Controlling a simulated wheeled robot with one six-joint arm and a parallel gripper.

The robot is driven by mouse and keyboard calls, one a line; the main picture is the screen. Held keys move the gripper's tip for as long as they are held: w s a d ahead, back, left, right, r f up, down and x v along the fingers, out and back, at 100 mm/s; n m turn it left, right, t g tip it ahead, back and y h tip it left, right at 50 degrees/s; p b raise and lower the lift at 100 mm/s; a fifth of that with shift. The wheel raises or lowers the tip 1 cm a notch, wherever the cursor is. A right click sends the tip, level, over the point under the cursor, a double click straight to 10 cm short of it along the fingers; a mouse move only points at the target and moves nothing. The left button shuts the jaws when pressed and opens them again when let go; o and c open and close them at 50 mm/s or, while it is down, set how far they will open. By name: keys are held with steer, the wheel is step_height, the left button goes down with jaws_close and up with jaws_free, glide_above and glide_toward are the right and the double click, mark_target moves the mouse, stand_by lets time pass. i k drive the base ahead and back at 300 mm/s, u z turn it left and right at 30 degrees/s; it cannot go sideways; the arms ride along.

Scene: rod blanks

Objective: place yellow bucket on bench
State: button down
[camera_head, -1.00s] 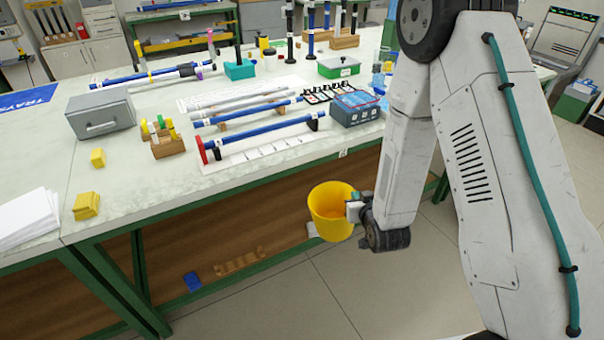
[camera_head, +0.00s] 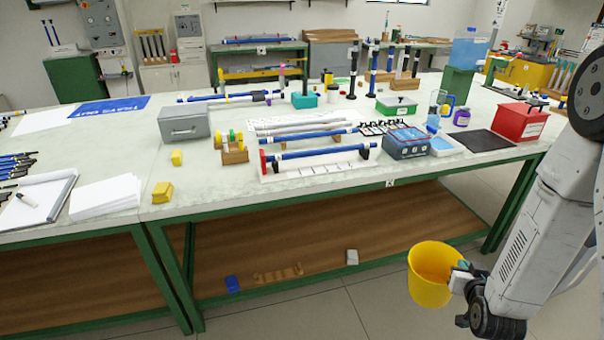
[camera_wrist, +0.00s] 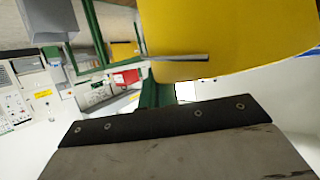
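The yellow bucket (camera_head: 432,276) is upright and looks empty inside. My gripper (camera_head: 459,276) is at its right side, shut on its wall or rim; the exact grip is partly hidden. The bucket is held in the air in front of the bench, lower than the bench top. In the wrist view the bucket (camera_wrist: 225,35) fills the upper right, with a thin grey gripper finger (camera_wrist: 180,58) against it. The bench (camera_head: 110,211) has a pale top and green frame, and lies beyond and to the left of the bucket.
On the bench stand a red box (camera_head: 519,122), a dark mat (camera_head: 484,141), a blue-grey case (camera_head: 405,143), blue rods (camera_head: 315,150) on a rack, a grey box (camera_head: 184,123) and yellow blocks (camera_head: 162,191). Bare top shows along the front edge. A lower shelf (camera_head: 330,240) holds small items.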

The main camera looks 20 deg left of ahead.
mark_target(218, 182)
steer(key=z, duration=0.8)
steer(key=i, duration=1.15)
steer(key=u, duration=1.75)
